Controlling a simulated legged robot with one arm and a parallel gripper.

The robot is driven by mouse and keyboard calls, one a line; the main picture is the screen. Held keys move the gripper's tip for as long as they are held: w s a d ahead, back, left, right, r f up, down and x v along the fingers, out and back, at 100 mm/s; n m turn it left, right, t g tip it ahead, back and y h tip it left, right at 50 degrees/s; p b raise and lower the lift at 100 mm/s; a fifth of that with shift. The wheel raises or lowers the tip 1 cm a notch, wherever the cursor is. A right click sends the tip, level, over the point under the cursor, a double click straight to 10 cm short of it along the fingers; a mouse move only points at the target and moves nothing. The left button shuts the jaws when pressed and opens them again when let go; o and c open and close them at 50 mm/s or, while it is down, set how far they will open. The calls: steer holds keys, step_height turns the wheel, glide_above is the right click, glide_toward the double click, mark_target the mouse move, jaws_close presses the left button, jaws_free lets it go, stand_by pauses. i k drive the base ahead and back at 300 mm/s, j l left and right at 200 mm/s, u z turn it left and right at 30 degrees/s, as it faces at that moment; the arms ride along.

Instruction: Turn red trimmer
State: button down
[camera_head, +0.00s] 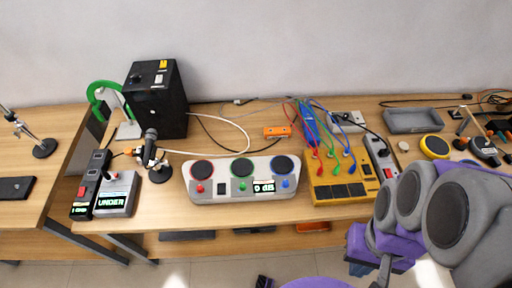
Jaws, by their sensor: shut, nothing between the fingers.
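The grey panel (228,195) lies on the wooden table with three round dark mesh pads, ringed red, green and blue. The red trimmer (200,188) is a small red knob below the red-ringed pad (202,170) at the panel's left. A green knob (242,186) and a blue knob (286,183) sit below the other pads. A small display (264,187) seems to read 0 dB. My gripper (384,272) is at the lower right, in front of the table edge, shut and empty, well apart from the panel.
A device with an UNDER display (116,194) and a microphone (152,152) stand left of the panel. A black box (158,98) is behind. A yellow cable box (342,180) stands to the right. The table's front strip is clear.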

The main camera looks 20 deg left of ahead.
mark_target(200, 190)
steer(key=u, duration=1)
